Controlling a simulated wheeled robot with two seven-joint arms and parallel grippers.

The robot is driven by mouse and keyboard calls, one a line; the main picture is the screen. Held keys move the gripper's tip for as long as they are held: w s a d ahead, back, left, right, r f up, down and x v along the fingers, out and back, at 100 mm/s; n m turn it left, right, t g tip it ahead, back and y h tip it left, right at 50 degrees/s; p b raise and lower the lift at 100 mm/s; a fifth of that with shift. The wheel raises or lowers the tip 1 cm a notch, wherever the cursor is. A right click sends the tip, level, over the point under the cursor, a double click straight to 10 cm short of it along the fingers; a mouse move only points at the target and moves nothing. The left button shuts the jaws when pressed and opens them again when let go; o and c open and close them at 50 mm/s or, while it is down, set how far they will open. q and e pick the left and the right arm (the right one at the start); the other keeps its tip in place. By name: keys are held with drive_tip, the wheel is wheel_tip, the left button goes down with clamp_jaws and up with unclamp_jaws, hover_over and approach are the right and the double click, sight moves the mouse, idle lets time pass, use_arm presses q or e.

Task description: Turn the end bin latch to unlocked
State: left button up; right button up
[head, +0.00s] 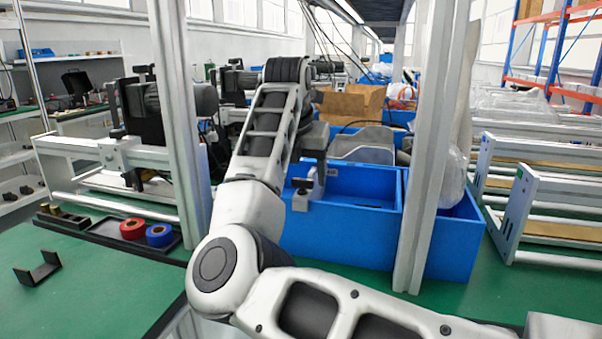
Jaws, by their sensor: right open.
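A blue bin (340,235) stands on the green table in the middle of the head view, behind my right arm. I cannot make out a latch on it; my arm and gripper cover its left part. My right gripper (311,192) hangs at the bin's left part, in front of its inner wall, with its fingers pointing down. It is open, and I see nothing between the fingers. I cannot tell whether it touches the bin. My left gripper is not in view.
Another blue bin (452,240) stands to the right, partly behind a metal post (428,150). A second post (180,120) rises at the left. A black tray with red tape (133,228) and blue tape (159,235) lies left, near a black bracket (37,270). Metal frames stand right.

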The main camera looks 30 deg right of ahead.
drive_tip(key=shift+w+d+f, duration=0.1)
drive_tip(key=shift+f, duration=0.25)
drive_tip(key=c, duration=1)
